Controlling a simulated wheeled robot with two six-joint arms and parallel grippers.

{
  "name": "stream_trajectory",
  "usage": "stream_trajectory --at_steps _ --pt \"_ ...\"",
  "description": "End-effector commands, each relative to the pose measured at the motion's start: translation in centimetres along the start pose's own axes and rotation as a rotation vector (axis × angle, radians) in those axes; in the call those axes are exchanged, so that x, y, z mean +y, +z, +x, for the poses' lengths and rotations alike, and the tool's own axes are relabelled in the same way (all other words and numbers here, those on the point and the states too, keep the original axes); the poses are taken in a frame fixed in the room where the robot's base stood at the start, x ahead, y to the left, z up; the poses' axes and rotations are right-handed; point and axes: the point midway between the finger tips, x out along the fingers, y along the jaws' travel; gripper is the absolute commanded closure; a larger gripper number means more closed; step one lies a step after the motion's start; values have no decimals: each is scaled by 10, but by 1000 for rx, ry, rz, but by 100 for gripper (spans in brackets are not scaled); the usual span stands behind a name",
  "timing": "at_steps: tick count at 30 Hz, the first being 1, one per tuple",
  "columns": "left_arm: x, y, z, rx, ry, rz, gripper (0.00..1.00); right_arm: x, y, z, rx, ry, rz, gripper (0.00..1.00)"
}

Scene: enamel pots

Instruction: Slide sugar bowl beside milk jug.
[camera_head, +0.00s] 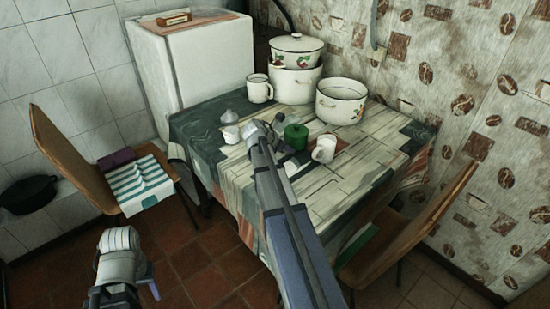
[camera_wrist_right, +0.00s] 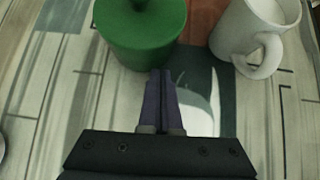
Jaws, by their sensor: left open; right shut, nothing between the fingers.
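The green lidded pot (camera_head: 296,137), which looks like the sugar bowl, stands upright on the table; it also shows in the right wrist view (camera_wrist_right: 142,38). A white handled jug (camera_head: 324,149), probably the milk jug, stands just to its right with a small gap; it also shows in the right wrist view (camera_wrist_right: 243,32). My right gripper (camera_wrist_right: 160,72) is shut and empty, its fingertips close to the green pot's near side; contact is unclear. In the head view the arm partly hides it. My left gripper (camera_head: 121,240) is open and empty, low over the floor, away from the table.
A white pot with a grey lid (camera_head: 230,128) stands left of my right arm. A white mug (camera_head: 259,88), a lidded enamel pot (camera_head: 296,80) and an open pot (camera_head: 341,101) stand at the back. The front of the table (camera_head: 335,195) is clear. Chairs flank the table.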

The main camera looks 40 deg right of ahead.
Motion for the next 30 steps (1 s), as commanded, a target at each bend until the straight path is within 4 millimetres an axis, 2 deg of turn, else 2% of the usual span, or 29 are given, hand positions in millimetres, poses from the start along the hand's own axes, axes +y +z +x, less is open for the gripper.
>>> stream_trajectory --at_steps 4,17,24,25,30 --pt "0 0 0 0 0 0 50 0 7 7 0 1 -1 100" --pt "0 0 0 0 0 0 50 0 4 4 0 1 -1 100" --pt "0 0 -2 0 0 0 50 -3 -22 -24 0 2 -1 100" --pt "-1 1 -14 0 0 0 50 -2 -15 -36 0 1 -2 100" --pt "-4 2 -40 0 0 0 50 -2 -14 -72 0 1 -1 100"
